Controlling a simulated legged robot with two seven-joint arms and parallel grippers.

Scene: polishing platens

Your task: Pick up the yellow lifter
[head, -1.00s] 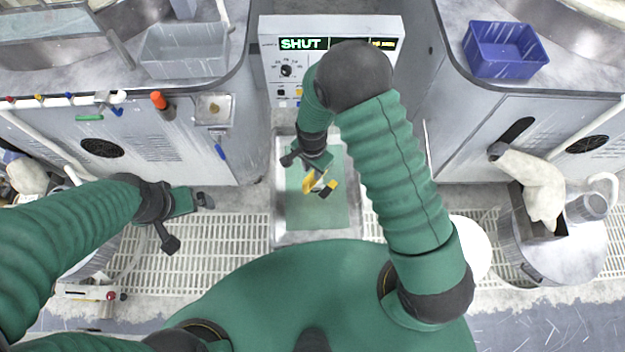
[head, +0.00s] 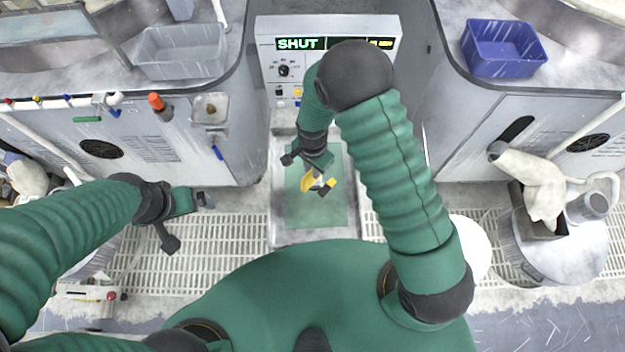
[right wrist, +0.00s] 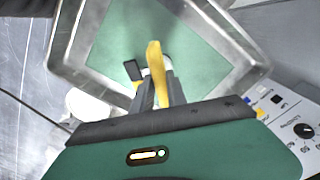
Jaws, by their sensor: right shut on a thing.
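The yellow lifter (head: 308,184) is in my right gripper (head: 317,175), above the green-bottomed tray in the head view. My right gripper is shut on it. In the right wrist view, the lifter (right wrist: 155,66) stands out as a yellow strip between the two close fingers. A black piece and a pale part show beside it there; I cannot tell whether they belong to the lifter. The gripper hides the lifter's held part. My left gripper (head: 188,222) is open and empty over the floor grating at left, its fingers wide apart.
The metal tray (head: 280,225) lies below my right gripper, in front of a control panel (head: 345,75) whose display reads SHUT. A grey bin (head: 180,52) and a blue bin (head: 503,48) stand on the side benches. A drum (head: 575,250) stands at right.

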